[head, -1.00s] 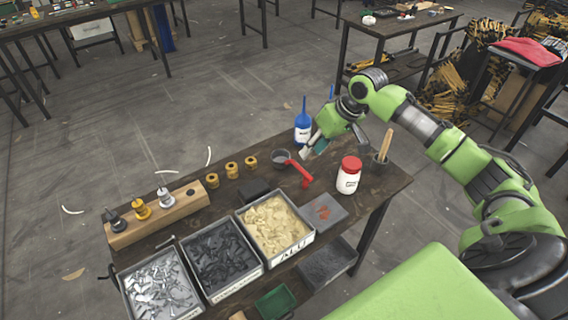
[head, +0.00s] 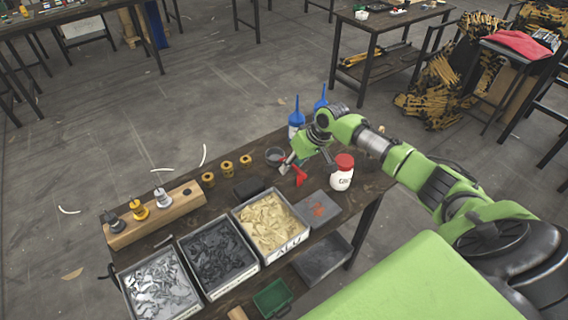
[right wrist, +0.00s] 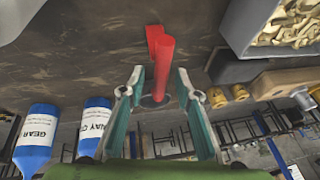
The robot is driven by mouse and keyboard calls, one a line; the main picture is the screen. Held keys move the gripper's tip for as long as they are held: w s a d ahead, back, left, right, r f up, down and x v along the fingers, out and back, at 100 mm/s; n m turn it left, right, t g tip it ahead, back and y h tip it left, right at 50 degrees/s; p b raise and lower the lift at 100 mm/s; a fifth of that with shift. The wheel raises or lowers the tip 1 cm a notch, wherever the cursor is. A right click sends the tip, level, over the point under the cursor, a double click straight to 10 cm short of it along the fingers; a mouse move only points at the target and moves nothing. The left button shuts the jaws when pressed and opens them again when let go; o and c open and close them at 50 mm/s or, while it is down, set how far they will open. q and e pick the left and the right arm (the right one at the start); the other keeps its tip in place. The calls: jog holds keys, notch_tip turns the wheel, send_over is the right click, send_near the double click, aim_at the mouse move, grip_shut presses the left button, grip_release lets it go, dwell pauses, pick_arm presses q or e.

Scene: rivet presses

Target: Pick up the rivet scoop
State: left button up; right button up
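The red rivet scoop (head: 300,177) lies on the dark wooden workbench (head: 330,205), behind the bin of light pieces. My right gripper (head: 288,165) is low over it in the head view and hides part of it. In the right wrist view the scoop's red handle (right wrist: 162,62) runs between the two fingertips of the right gripper (right wrist: 160,82). The fingers are apart, with a visible gap on each side of the handle. Whether either finger touches it I cannot tell. My left gripper is not in view.
Bins of dark (head: 254,262) and light pieces (head: 303,233) line the front edge. Yellow bushings (head: 227,168) stand to the left.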

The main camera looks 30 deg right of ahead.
grip_shut()
jog(key=shift+r, duration=0.15)
